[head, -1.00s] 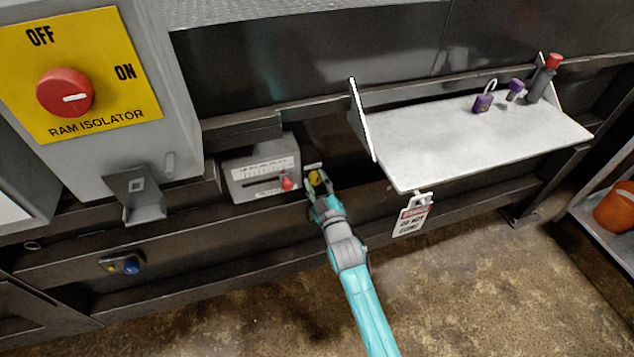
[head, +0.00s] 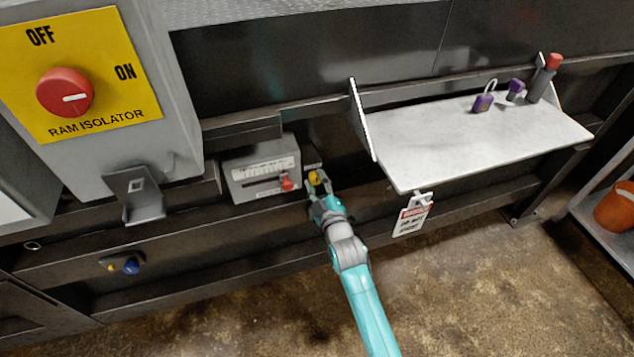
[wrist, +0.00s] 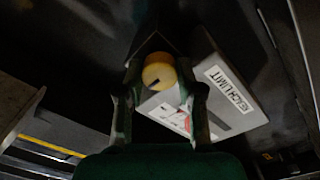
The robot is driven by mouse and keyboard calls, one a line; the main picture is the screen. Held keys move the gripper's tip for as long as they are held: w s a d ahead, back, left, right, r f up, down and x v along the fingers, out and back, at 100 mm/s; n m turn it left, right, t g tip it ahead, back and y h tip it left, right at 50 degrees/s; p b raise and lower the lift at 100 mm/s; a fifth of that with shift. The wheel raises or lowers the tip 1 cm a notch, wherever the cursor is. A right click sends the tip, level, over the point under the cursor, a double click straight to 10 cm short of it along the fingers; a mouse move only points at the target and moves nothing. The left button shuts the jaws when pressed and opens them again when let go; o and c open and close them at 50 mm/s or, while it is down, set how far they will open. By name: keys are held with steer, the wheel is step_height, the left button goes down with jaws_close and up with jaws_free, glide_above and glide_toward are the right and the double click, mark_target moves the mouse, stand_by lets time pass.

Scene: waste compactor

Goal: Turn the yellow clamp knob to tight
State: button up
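The yellow clamp knob (head: 314,177) sits low on the dark machine frame, just right of a small grey box. In the wrist view the round yellow knob (wrist: 158,71) has a short dark mark near its lower edge. My gripper (head: 317,184) is at the knob. In the wrist view its two fingers (wrist: 159,76) lean inward, one on each side of the knob, and appear closed on it. The fingers hide the knob's sides, and its base and any tight marking cannot be made out.
The grey box (head: 245,180) with a scale and red pointer (head: 287,183) stands close left of my gripper. A white shelf (head: 450,140) juts out at right, with a hanging tag (head: 412,215) below. The ram isolator (head: 130,95) is at upper left.

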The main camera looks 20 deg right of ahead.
steer(key=o, duration=0.5)
steer(key=shift+c, duration=0.2)
steer(key=s, duration=1.2)
steer(key=shift+f, duration=0.25)
